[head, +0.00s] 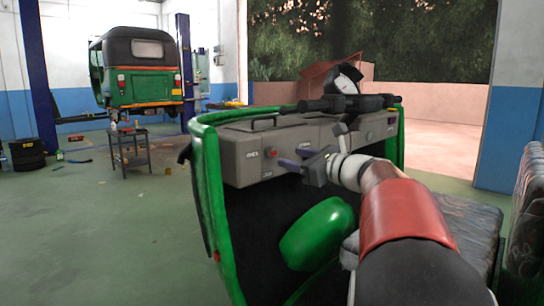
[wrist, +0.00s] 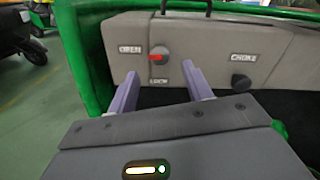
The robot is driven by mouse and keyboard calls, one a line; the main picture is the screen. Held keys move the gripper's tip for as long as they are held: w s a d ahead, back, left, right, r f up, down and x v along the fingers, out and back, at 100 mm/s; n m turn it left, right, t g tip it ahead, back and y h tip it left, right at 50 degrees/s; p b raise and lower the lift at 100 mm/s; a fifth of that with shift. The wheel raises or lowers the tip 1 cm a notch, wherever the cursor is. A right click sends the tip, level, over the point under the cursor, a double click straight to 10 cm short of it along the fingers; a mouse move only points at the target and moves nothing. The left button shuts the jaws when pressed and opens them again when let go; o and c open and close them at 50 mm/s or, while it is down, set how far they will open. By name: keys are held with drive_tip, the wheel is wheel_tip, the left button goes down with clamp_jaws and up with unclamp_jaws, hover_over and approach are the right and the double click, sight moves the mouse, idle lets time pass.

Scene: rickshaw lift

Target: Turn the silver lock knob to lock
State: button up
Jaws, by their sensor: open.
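The lock knob (wrist: 159,56) shows in the wrist view on the grey dashboard panel, round and grey with a red mark across it. The label OPEN is to its left and LOCK is below it. The red mark lies roughly level, on the side toward OPEN. In the head view the knob (head: 272,153) is a small red spot on the panel. My gripper (wrist: 158,77) is open, its two purple fingers apart, one on each side of the knob and below it in the picture. It also shows in the head view (head: 291,157), just right of the knob. Contact cannot be seen.
A dark choke knob (wrist: 241,82) sits to the right on the same panel. A handle (wrist: 182,6) runs above the lock knob. The green rickshaw frame (head: 208,185) edges the panel at left. Handlebars (head: 350,103) and a gauge stand above; a seat (head: 460,222) is at right.

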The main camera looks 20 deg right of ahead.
sight(275, 153)
drive_tip(key=x, duration=0.5)
drive_tip(key=shift+w+a+p, duration=0.1)
drive_tip(key=shift+w+p, duration=0.15)
drive_tip(key=shift+p, duration=0.05)
drive_tip(key=c, duration=1)
